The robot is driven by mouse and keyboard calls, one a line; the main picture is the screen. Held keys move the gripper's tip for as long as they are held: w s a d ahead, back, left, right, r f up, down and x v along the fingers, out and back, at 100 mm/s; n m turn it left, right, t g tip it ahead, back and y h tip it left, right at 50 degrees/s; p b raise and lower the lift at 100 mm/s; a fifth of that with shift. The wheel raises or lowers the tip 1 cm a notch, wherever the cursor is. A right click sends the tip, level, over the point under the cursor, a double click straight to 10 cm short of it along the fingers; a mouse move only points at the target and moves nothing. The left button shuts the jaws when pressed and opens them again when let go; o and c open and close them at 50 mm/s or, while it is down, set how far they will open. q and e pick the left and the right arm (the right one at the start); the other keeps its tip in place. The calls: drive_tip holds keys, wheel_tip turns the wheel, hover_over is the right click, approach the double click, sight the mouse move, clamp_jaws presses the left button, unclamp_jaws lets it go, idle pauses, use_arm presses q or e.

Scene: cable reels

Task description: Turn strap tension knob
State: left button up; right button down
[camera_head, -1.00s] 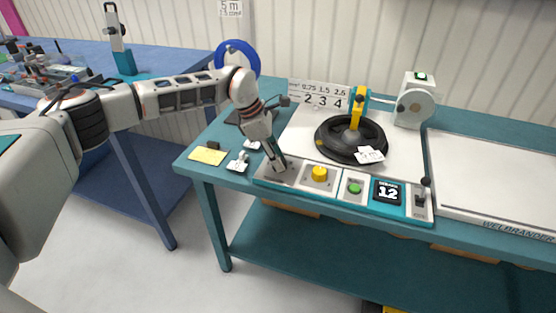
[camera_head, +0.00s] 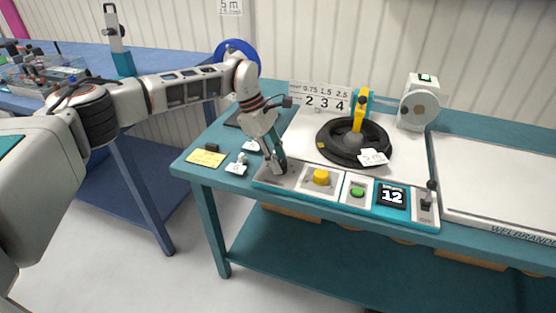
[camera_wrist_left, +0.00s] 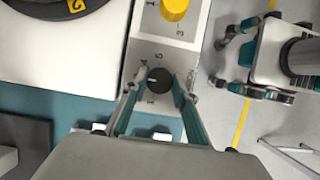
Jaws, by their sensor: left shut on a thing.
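The small black knob (camera_wrist_left: 159,80) with a white pointer line sits on the grey left end of the control panel (camera_head: 390,216). Numbers are printed around it, partly hidden by the fingers. My left gripper (camera_head: 277,168) points down at this end of the panel. In the left wrist view its teal-edged fingers stand on both sides of the knob and are shut on it. In the head view the fingers hide the knob.
Right of the gripper are a yellow knob (camera_head: 321,177), a green button (camera_head: 357,192), a display (camera_head: 392,195) reading 12 and a lever (camera_head: 430,196). Behind stands a black reel (camera_head: 330,140) with a white tag (camera_head: 373,157). A yellow note (camera_head: 205,159) and small parts lie to the left.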

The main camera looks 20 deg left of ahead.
use_arm(q)
drive_tip(key=o, duration=1.1)
drive_tip(key=shift+a+r, duration=0.15)
drive_tip(key=shift+r, duration=0.3)
drive_tip(key=v, duration=1.1)
use_arm(e)
drive_tip(key=shift+s+f, duration=0.2)
drive_tip(key=shift+s, duration=0.05)
drive_tip(key=shift+a, duration=0.1)
